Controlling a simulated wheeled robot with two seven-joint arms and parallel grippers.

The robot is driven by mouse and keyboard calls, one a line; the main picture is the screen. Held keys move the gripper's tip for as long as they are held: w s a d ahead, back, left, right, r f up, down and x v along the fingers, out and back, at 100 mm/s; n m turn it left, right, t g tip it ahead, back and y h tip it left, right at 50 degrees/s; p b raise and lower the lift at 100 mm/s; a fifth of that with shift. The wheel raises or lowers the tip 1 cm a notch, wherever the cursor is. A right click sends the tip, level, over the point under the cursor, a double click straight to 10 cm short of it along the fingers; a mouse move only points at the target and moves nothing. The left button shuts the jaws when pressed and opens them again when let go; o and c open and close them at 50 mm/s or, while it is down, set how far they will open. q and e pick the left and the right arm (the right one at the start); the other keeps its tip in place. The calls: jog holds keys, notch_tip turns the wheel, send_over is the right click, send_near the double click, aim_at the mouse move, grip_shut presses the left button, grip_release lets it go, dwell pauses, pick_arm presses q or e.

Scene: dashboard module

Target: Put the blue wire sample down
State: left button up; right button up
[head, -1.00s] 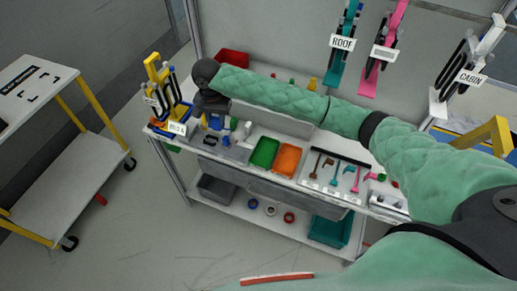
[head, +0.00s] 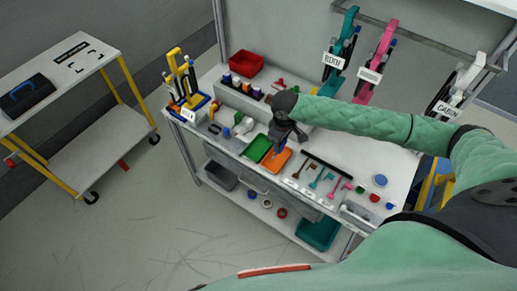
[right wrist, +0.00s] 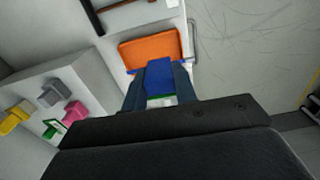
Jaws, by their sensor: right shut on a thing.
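My right gripper (head: 279,147) is over the orange tray (head: 283,161) on the workbench. In the right wrist view the gripper (right wrist: 160,85) is shut on the blue wire sample (right wrist: 159,73), a blue block-like piece with white and green showing at its near end. The orange tray (right wrist: 150,51) lies just beyond and under the sample in that view. I cannot tell whether the sample touches the tray. My left gripper is not in view.
A green tray (head: 257,148) lies left of the orange one. Several small tools (head: 318,176) lie to the right. A red bin (head: 245,63) and a row of small bottles (head: 240,84) stand behind. A trolley (head: 93,130) stands far left, with clear floor before the bench.

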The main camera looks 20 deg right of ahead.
jog(key=shift+w+f, duration=0.1)
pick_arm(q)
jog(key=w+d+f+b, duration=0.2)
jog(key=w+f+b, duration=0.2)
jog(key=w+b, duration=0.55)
pick_arm(e)
jog(key=w+a+f, duration=0.1)
jog(key=w+f, duration=0.1)
jog(key=w, duration=0.1)
jog(key=w+a+f, duration=0.2)
jog(key=w, duration=0.1)
jog(key=w+a+f+p, duration=0.1)
jog(key=w+a+f, duration=0.1)
jog(key=w+f, duration=0.1)
jog(key=shift+w, duration=0.5)
jog(key=shift+f, duration=0.25)
jog(key=shift+f+b, duration=0.75)
jog(key=shift+b, duration=0.25)
jog(key=shift+f+b, duration=0.85)
jog(key=shift+b, duration=0.1)
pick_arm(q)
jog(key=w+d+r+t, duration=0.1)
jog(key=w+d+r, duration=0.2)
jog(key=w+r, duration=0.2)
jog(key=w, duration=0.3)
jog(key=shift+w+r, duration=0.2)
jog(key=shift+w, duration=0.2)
